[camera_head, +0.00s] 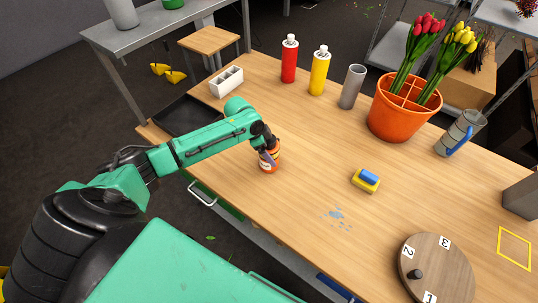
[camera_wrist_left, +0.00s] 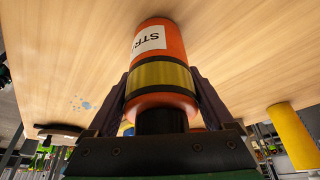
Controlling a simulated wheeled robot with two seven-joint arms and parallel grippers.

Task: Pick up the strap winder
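The strap winder (camera_head: 268,163) is an orange cylinder with a yellow band and a white label. It stands on the wooden table near the front edge, left of centre, under my left gripper (camera_head: 267,147). In the left wrist view the strap winder (camera_wrist_left: 160,48) fills the gap between the fingers of my left gripper (camera_wrist_left: 159,88). The fingers lie against both sides at the yellow band, and part of the label's lettering, "STR", shows. I cannot see any gap between it and the table. My right gripper is not in view.
A yellow and blue sponge (camera_head: 366,179) lies right of the winder. A red bottle (camera_head: 289,61), yellow bottle (camera_head: 319,73), grey cup (camera_head: 352,88) and orange tulip pot (camera_head: 398,118) stand behind. A round numbered board (camera_head: 440,265) is at front right. The table around the winder is clear.

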